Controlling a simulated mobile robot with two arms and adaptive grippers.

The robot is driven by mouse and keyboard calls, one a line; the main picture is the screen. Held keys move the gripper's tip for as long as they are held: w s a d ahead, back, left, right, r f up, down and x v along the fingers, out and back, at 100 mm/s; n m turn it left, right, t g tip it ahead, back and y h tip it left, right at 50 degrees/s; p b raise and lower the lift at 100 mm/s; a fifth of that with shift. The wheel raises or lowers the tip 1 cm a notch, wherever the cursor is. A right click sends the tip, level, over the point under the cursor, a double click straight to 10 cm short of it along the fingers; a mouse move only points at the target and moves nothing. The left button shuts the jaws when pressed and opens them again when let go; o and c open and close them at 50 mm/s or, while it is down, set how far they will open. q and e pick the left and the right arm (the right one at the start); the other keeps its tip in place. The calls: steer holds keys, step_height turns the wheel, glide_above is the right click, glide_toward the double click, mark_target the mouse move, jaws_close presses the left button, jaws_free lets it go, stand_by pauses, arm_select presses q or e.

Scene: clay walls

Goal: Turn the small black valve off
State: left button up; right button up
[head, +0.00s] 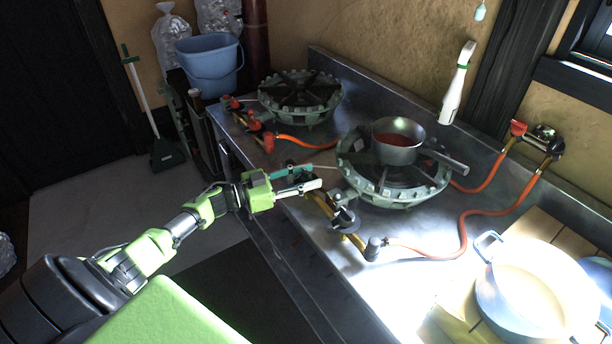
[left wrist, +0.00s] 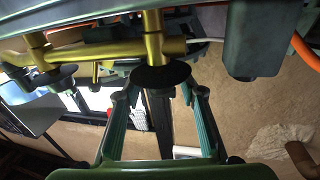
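My left gripper (head: 314,178) reaches in from the left at the front edge of the metal counter, beside the brass gas pipe (head: 352,239) of the nearer burner. Its two fingers are apart. A black valve knob (head: 345,219) sits on this pipe, right of the fingertips; another dark part behind the fingers is partly hidden. In the left wrist view, the open gripper (left wrist: 160,93) has a round black knob (left wrist: 162,77) on a brass stem between its fingertips, with gaps on both sides. A second black knob (left wrist: 52,78) shows at left. My right gripper is not in view.
A pot with red contents (head: 396,142) stands on the nearer burner (head: 393,191). A second burner (head: 300,97) with red valves stands behind. An orange hose (head: 465,222) crosses the counter near a large white pot (head: 535,295).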

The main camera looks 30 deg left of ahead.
arm_select(q)
steer(key=shift+a+r, duration=0.1)
steer(key=v, duration=1.2)
stand_by(0.4)
steer(key=s+a+f+n+y, duration=0.15)
steer(key=f+y, duration=0.25)
steer(key=f, duration=0.5)
steer(key=s+a+f+n+y, duration=0.1)
steer(key=s+f+n+y, duration=0.2)
steer(key=f, duration=0.7)
steer(key=s+d+f+n+g+y, duration=0.15)
steer(key=s+f, duration=0.25)
steer(key=f, duration=0.4)
steer(key=s+d+f+g+y, duration=0.25)
steer(key=s+f, duration=0.25)
steer(key=f, duration=0.3)
steer(key=s+d+f+g, duration=0.3)
steer(key=s+d+f, duration=0.2)
steer(key=s, duration=0.4)
steer(key=s+d+f+g, duration=0.3)
steer(key=s+d+f, duration=0.3)
steer(key=s+d, duration=0.2)
steer(key=s+d+f+m+g, duration=0.1)
steer(key=s+d+f+g, duration=0.2)
steer(key=s, duration=0.9)
steer(key=d+f, duration=0.3)
steer(key=shift+s+d+f+g+h, duration=0.2)
steer(key=shift+d+f+g+h, duration=0.1)
steer(key=shift+g, duration=0.1)
steer(key=shift+a, duration=0.1)
